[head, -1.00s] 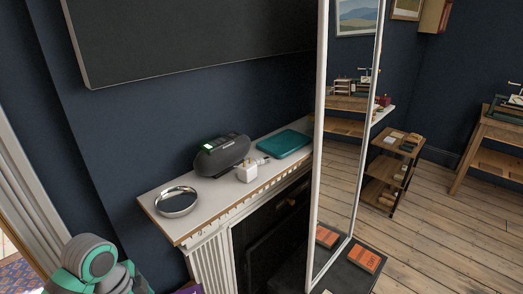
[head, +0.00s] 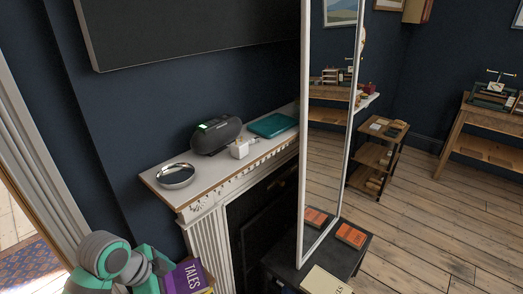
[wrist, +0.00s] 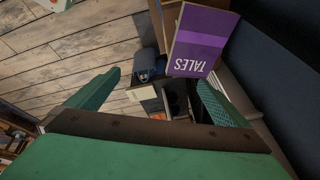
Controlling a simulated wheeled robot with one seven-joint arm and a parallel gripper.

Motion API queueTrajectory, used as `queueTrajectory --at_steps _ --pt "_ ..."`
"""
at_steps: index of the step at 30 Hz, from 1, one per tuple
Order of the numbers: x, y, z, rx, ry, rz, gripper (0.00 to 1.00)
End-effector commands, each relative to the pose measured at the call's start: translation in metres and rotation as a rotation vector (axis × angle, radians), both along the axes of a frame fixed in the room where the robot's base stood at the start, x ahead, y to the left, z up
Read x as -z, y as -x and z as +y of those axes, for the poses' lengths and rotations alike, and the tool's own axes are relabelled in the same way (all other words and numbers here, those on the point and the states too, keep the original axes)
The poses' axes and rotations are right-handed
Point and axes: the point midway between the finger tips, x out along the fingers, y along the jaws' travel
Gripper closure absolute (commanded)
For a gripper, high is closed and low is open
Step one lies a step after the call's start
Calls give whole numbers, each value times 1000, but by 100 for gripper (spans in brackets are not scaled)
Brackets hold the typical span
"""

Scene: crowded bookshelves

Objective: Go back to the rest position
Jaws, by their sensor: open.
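My gripper (wrist: 157,84) is open, its two green fingers spread wide in the wrist view, with nothing between them that I can see held. A purple book (wrist: 203,45) marked TALES lies beyond the fingers, nearer the right one; I cannot tell from this view how far off it is. The same book shows in the head view (head: 186,276) at the bottom, right beside my green and grey arm. My gripper itself is out of the head view.
A white mantel shelf (head: 203,186) holds a silver bowl (head: 175,176), dark speaker (head: 216,135), white charger (head: 239,150) and teal case (head: 272,124). A low black table (head: 283,267) holds books. Open wooden floor (head: 420,215) lies right.

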Motion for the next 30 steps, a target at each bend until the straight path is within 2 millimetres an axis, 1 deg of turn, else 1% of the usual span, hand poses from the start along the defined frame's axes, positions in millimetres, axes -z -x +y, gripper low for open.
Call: queueTrajectory --at_steps 1,5,8,9,12,15,18,22,26,30 --pt "0 -9 -12 -1 25 -30 0" --pt "-3 -36 -45 -13 94 -118 0" --pt "-8 -62 -81 -30 174 -205 0" --pt "-12 -72 -97 -40 213 -243 0" --pt "-21 -95 -134 -78 313 -335 0" --pt "-30 -113 -165 -124 413 -414 0" --pt "-39 -126 -193 -178 513 -481 0" --pt "-47 -137 -223 -259 638 -554 0" --pt "-51 -141 -246 -351 753 -609 0" --pt "-47 -139 -265 -460 863 -650 0"
